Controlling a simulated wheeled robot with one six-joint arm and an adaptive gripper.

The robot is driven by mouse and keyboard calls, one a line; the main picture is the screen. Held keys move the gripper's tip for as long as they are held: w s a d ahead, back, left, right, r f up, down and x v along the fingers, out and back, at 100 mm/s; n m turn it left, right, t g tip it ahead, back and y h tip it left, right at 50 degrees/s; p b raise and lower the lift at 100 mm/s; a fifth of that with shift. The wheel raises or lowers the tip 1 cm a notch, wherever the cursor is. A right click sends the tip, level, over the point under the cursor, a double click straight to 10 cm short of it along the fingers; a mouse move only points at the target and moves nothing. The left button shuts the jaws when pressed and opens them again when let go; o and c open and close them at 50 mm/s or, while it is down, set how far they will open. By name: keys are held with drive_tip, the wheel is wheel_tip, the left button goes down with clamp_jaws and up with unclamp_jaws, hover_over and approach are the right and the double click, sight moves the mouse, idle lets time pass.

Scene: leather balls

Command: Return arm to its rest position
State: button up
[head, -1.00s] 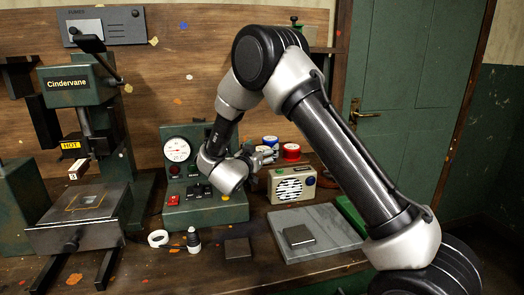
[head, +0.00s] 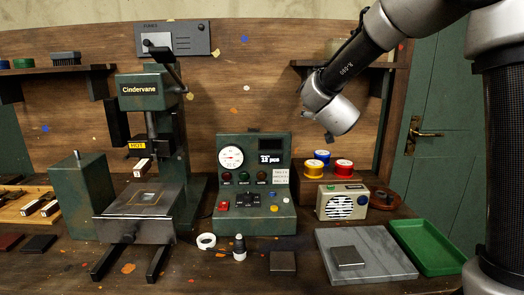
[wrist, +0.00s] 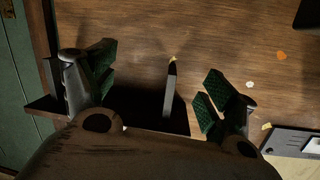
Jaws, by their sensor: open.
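My arm (head: 345,65) is raised at the upper right in the head view, with its wrist above the coloured spools and in front of the wooden back wall. My gripper (wrist: 160,75) shows in the wrist view with its two green-padded fingers spread wide. Nothing is held between the pads. A pale narrow bar and a dark patch show between the fingers; I cannot tell what they are. In the head view the fingers are hidden behind my wrist.
The Cindervane press (head: 140,90) stands at left, beside the green gauge box (head: 255,205). A cream radio (head: 343,203), a grey slab (head: 385,265) and a green tray (head: 430,235) are at right. A wall shelf (head: 312,65) is close to my wrist.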

drive_tip(key=s+d+f+n+g, duration=0.1)
drive_tip(key=s+d+g, duration=0.3)
drive_tip(key=s, duration=1)
drive_tip(key=s+d+f+n+g+y, duration=0.1)
drive_tip(key=s+d+f+g, duration=0.2)
drive_tip(key=s, duration=1.1)
drive_tip(key=s+d+f+n+g+y, duration=0.1)
drive_tip(key=s+d+f+g, duration=0.2)
drive_tip(key=s+d, duration=0.4)
drive_tip(key=s+g, duration=0.1)
drive_tip(key=s, duration=0.6)
drive_tip(key=shift+s+g, duration=0.3)
drive_tip(key=shift+s, duration=0.1)
drive_tip(key=shift+a+f, duration=0.1)
